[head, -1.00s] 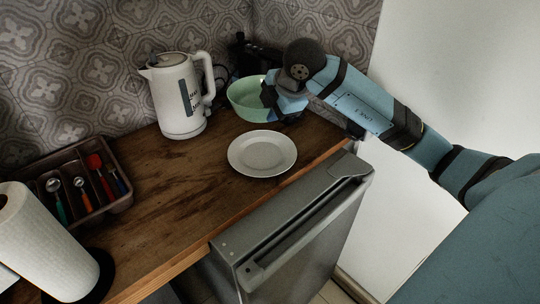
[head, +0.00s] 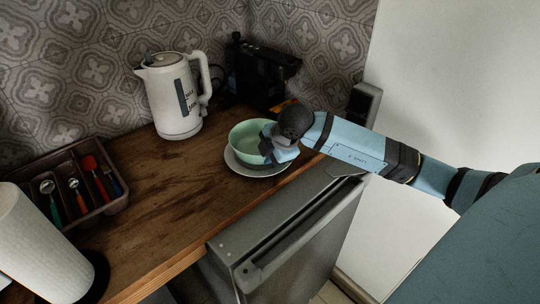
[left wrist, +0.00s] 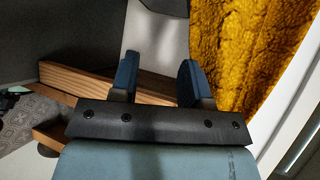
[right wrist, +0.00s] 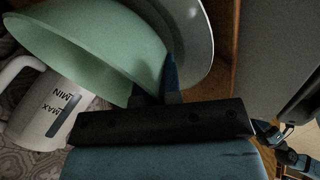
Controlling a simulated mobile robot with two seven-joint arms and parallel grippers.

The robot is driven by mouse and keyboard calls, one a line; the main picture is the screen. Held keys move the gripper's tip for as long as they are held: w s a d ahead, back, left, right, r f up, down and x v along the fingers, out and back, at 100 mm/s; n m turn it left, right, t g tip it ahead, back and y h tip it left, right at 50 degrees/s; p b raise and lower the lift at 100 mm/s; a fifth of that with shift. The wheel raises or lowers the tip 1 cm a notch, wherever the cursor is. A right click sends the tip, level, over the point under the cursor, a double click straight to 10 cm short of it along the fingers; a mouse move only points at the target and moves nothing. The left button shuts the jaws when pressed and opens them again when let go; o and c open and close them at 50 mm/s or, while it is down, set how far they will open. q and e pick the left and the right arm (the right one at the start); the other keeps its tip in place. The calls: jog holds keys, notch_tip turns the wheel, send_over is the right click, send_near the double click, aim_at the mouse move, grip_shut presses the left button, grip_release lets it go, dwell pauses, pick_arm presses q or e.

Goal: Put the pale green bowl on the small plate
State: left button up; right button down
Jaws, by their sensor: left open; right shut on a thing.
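The pale green bowl (head: 249,139) is over the small white plate (head: 238,165) on the wooden counter in the head view. I cannot tell whether its base touches the plate. My right gripper (head: 270,145) is shut on the bowl's right rim. In the right wrist view the bowl (right wrist: 90,45) fills the upper left, upright relative to the kettle, with the plate (right wrist: 196,30) behind it. My left gripper (left wrist: 157,82) is open and empty in the left wrist view, away from the counter items; it is not in the head view.
A white kettle (head: 172,97) stands left of the bowl, and a black coffee machine (head: 262,75) behind it. A cutlery tray (head: 103,210) and a paper towel roll (head: 38,250) are at the left. The counter's middle (head: 165,200) is clear.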

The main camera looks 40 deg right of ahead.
jog(key=c, duration=1.3)
grip_release()
jog(key=shift+s+r+p, duration=0.2)
jog(key=shift+r+p, duration=0.15)
jog(key=shift+r, duration=0.15)
pick_arm(q)
jog(key=r+p, duration=0.2)
jog(key=p, duration=0.1)
jog(key=r+p, duration=0.1)
jog(key=p, duration=0.1)
jog(key=shift+s+a, duration=0.3)
jog(key=shift+a, duration=0.05)
pick_arm(e)
jog(key=v, duration=1.1)
pick_arm(q)
jog(key=shift+r, duration=0.2)
pick_arm(e)
jog(key=shift+d, duration=0.1)
